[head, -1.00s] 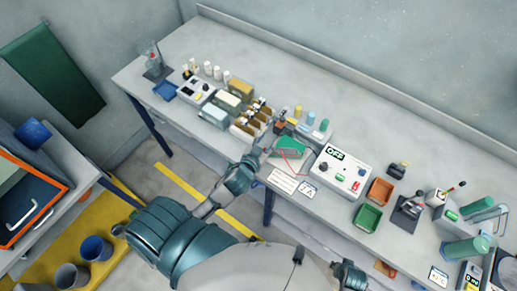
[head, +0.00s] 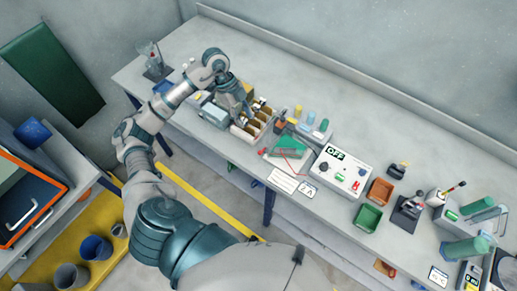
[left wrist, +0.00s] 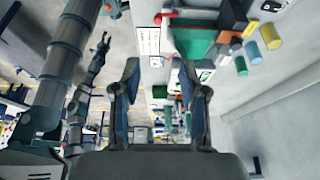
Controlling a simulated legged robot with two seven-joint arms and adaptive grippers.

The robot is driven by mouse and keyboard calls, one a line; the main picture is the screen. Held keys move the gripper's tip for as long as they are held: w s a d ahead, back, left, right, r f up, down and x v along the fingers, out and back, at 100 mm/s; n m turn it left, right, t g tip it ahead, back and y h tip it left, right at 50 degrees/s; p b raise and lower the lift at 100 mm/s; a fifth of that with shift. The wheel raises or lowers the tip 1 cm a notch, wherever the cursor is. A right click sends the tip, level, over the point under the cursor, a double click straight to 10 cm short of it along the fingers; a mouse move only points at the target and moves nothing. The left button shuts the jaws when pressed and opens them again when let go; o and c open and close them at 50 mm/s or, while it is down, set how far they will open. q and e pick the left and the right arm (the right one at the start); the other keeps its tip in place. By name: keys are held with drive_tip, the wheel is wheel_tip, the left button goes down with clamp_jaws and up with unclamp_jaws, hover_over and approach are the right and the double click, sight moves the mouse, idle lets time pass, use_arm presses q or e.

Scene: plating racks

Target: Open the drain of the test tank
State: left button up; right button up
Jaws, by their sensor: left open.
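The test tank (head: 287,148) is a small tank with green contents near the bench's front edge, left of the box reading OFF. A thin red wire lies across it. A small red part (head: 265,151) sits at its left end, possibly the drain handle; it also shows in the left wrist view (left wrist: 166,18). My left gripper (head: 246,114) is open and empty, above the slotted rack, left of the tank. In the left wrist view its fingers (left wrist: 159,75) are spread, with the green tank (left wrist: 193,41) beyond them. A small dark gripper (left wrist: 103,43), apparently my right one, shows there; its jaws are unclear.
The power box (head: 342,172) stands right of the tank. The slotted rack (head: 251,131) and several bottles stand close to my left gripper. Orange (head: 380,191) and green (head: 367,217) trays lie farther right. White cards (head: 283,180) lie at the front edge.

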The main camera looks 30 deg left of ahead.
sight(260, 151)
use_arm(q)
drive_tip(key=x, duration=0.8)
drive_tip(key=p+x, duration=0.1)
drive_tip(key=x, duration=0.8)
drive_tip(key=shift+s+a+f, duration=0.1)
drive_tip(key=shift+s+f, duration=0.05)
drive_tip(key=shift+s, duration=0.05)
clamp_jaws()
